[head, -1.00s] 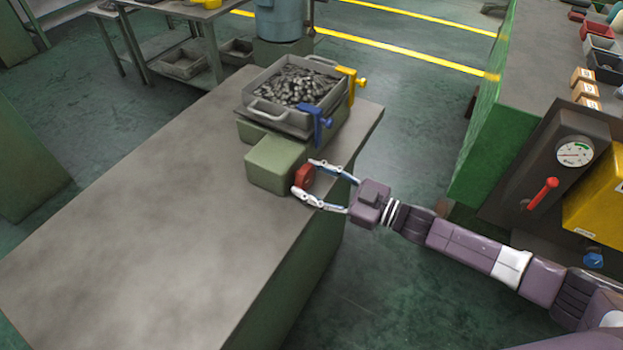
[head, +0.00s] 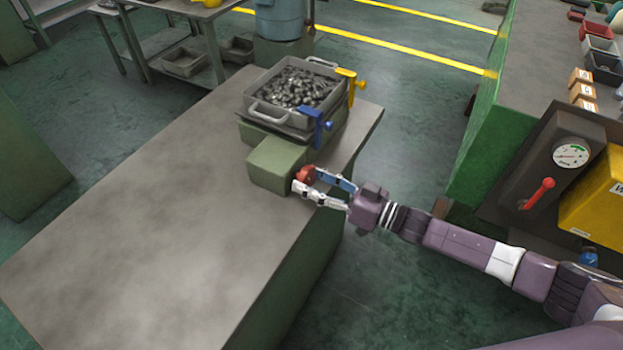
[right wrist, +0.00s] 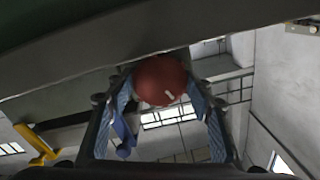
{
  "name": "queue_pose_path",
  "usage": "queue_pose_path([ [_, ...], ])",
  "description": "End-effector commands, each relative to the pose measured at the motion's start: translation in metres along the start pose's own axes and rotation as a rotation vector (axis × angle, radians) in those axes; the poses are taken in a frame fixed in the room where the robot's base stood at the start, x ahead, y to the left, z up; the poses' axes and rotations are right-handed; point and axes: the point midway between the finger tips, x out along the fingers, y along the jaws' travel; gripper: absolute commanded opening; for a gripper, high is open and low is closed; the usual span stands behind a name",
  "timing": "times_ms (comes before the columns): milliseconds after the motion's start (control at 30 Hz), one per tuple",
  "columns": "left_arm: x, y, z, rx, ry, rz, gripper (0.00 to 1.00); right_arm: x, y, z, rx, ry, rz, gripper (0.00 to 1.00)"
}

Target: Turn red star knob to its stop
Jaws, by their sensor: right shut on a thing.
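The red star knob (head: 304,174) sits on the right end face of a green block (head: 276,163) on the bench. My right gripper (head: 309,180) is shut on the knob, one finger on each side, with its arm coming in from the right. In the right wrist view the knob (right wrist: 160,80) shows as a round red shape with a short white mark, between the two blue-padded fingers (right wrist: 166,100). The fingers hide part of the knob in the head view. My left gripper is not in view.
A grey tray of metal parts (head: 270,113) stands behind the block, with a blue clamp (head: 316,124) and a yellow clamp (head: 350,82) at its side. The bench top (head: 150,230) is bare at left. A panel with a gauge (head: 570,154) and red lever stands at right.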

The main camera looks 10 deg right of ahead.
Motion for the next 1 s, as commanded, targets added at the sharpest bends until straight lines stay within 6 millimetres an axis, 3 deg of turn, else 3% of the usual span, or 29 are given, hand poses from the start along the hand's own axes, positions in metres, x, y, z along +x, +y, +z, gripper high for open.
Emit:
queue_pose_path([
  [633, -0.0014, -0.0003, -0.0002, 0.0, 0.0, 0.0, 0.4, -0.0001, 0.0004, 0.0004, 0.065, 0.001, 0.001, 0.24],
  [667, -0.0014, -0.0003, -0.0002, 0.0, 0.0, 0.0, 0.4, -0.0001, 0.0004, 0.0004, 0.065, 0.001, 0.001, 0.49],
  [700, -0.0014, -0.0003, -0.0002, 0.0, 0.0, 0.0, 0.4, -0.0001, 0.0004, 0.0004, 0.064, 0.001, 0.001, 0.53],
  [833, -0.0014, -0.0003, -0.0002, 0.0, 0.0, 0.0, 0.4, -0.0001, 0.0003, 0.0003, 0.064, 0.001, 0.001, 0.66],
  [1000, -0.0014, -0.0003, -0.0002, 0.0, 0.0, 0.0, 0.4, -0.0001, 0.0002, 0.0002, 0.064, 0.001, 0.001, 0.66],
])
